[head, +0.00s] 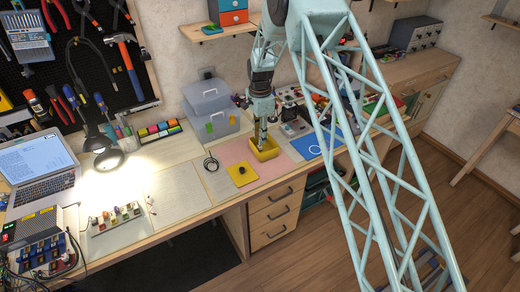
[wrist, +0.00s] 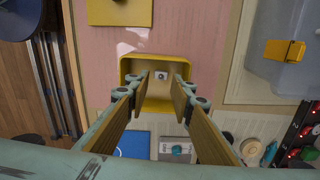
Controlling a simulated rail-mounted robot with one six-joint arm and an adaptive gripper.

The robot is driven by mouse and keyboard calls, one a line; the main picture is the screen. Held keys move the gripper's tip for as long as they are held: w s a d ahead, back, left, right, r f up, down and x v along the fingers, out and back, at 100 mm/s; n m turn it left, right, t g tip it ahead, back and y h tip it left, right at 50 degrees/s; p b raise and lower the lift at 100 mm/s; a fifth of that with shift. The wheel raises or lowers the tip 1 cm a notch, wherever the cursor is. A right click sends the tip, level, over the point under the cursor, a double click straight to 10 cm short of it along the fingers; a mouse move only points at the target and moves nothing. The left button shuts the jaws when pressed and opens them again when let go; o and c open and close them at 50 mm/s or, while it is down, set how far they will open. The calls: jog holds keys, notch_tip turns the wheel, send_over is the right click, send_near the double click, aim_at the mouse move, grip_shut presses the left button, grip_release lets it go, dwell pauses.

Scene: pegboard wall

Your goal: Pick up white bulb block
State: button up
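A small white block (wrist: 161,75) with a dark centre lies inside the yellow bin (wrist: 127,68), near its far wall in the wrist view. It looks like the white bulb block, but it is too small to be sure. My gripper (wrist: 159,82) is open, pointing down over the bin, with its two fingers apart and the white block showing between and just beyond the tips. Nothing is held. In the head view my gripper (head: 261,142) reaches down to the yellow bin (head: 267,155) on the bench, and the block is hidden there.
A yellow plate with a black knob (head: 242,175) lies beside the bin on the pink mat (head: 237,153). Grey storage boxes (head: 212,112) stand behind to the left. A blue mat (head: 312,145) lies to the right. The bin's walls surround the block closely.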

jog(key=shift+f, duration=0.1)
jog(key=shift+w+f, duration=0.1)
jog(key=shift+f, duration=2.4)
jog(key=c, duration=0.4)
jog(key=shift+c, duration=0.3)
jog(key=shift+r, duration=0.1)
jog(key=shift+r, duration=4.9)
jog(key=shift+d, duration=0.1)
